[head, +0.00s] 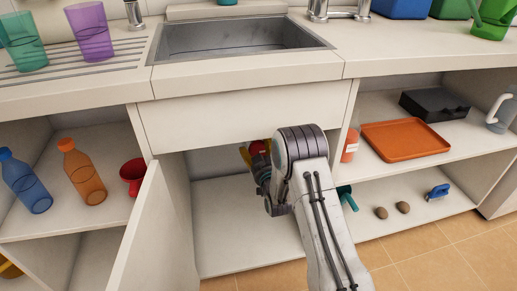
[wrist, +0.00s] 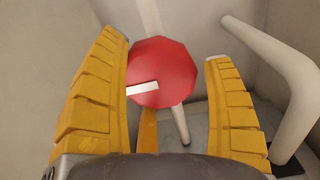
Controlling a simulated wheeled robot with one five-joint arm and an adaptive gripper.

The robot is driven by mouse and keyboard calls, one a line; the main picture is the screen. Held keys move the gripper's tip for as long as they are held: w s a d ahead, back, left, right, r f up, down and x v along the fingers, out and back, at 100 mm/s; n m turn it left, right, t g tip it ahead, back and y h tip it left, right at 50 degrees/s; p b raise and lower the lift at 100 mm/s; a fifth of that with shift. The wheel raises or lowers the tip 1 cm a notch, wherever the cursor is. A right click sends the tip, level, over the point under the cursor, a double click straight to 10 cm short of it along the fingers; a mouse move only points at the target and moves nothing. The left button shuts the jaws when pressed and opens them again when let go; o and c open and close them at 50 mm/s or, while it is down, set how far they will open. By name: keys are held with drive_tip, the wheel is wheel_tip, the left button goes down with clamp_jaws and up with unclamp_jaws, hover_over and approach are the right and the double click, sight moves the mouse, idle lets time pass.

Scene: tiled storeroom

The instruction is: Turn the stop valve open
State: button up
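The stop valve shows in the wrist view as a red, many-sided knob (wrist: 163,72) with a white bar mark pointing left. A grey-white pipe stands behind it. My gripper (wrist: 164,46) is open, with yellow ribbed fingers on either side of the knob. The left finger is close to the knob's left edge, and I cannot tell whether they touch. A clear gap separates the right finger from the knob. In the head view a bit of the red knob (head: 257,147) shows beside my gripper in the cabinet under the sink; my arm hides much of that area.
A bent white pipe (wrist: 295,75) stands right of the knob in the wrist view. An open cabinet door (head: 140,235) is left of my arm. Shelves at the right hold an orange tray (head: 405,139); the left shelf holds bottles and a red mug (head: 132,172).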

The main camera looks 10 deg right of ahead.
drive_tip(key=c, duration=0.7)
drive_tip(key=shift+r, duration=0.15)
drive_tip(key=shift+c, duration=0.5)
